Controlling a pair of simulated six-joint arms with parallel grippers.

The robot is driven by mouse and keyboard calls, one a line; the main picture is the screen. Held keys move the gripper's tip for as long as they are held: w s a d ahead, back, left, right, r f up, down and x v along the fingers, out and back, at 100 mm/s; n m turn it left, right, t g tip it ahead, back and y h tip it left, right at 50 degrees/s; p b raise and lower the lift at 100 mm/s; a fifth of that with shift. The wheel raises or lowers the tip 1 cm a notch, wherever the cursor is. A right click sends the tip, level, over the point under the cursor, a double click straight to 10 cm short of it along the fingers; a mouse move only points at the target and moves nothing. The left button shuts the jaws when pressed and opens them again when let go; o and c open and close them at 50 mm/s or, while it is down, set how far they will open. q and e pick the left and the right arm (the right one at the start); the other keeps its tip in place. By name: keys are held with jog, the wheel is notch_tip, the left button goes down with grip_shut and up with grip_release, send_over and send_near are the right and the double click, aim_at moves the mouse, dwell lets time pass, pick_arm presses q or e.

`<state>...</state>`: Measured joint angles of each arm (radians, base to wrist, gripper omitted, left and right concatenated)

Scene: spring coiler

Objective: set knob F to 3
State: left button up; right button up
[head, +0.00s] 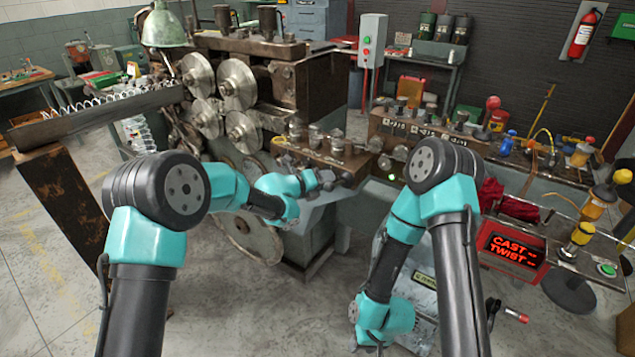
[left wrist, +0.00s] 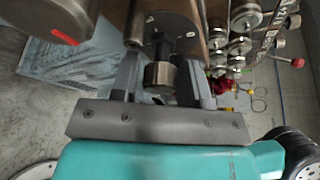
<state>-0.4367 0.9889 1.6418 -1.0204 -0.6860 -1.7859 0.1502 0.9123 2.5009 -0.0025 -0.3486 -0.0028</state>
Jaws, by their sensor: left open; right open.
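My left gripper (head: 318,182) is at the low front of the machine's brown control block (head: 345,160). In the left wrist view the left gripper (left wrist: 165,72) is open. A short round metal knob (left wrist: 160,76) on a dark shaft lies between its fingers. I cannot tell whether the fingers touch it. No letter or scale on this knob is readable, so I cannot tell if it is knob F. More metal knobs (left wrist: 243,18) stand to its right. My right gripper (head: 372,340) is low near the bottom edge, open, its fingertips hardly visible.
The spring coiler (head: 290,80) with its rollers (head: 237,84) stands behind my left arm. A display (head: 512,246) reading "CAST" and "TWIST" is at right. A bench with red, blue and yellow handled items (head: 507,145) runs along the right. Open floor lies at left.

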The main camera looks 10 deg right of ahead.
pick_arm(q)
jog(key=v, duration=1.7)
jog(key=shift+a, duration=0.2)
jog(key=shift+s+f, duration=0.1)
jog(key=s+a+f+n+y, duration=0.3)
jog(key=a+f+n, duration=0.5)
jog(key=f+n, duration=0.25)
jog(key=s+a+f+n+y, duration=0.4)
jog(key=a+f+n, duration=0.4)
jog(key=f+n, duration=0.3)
jog(key=s+a+f+n+g+y, duration=0.1)
jog(key=s+a+f+n, duration=0.2)
jog(key=s+n, duration=0.3)
jog(key=s+a+f+n+g+y, duration=0.1)
jog(key=s+a+f+n, duration=0.3)
jog(key=s, duration=0.5)
jog(key=s+a+f+n+g+y, duration=0.1)
jog(key=s+a+f+n+g, duration=0.2)
jog(key=s+f+n, duration=0.3)
jog(key=shift+s+a+f+n, duration=0.35)
jog(key=shift+s+a+n, duration=0.4)
jog(key=shift+s+n, duration=0.4)
jog(key=shift+w, duration=0.1)
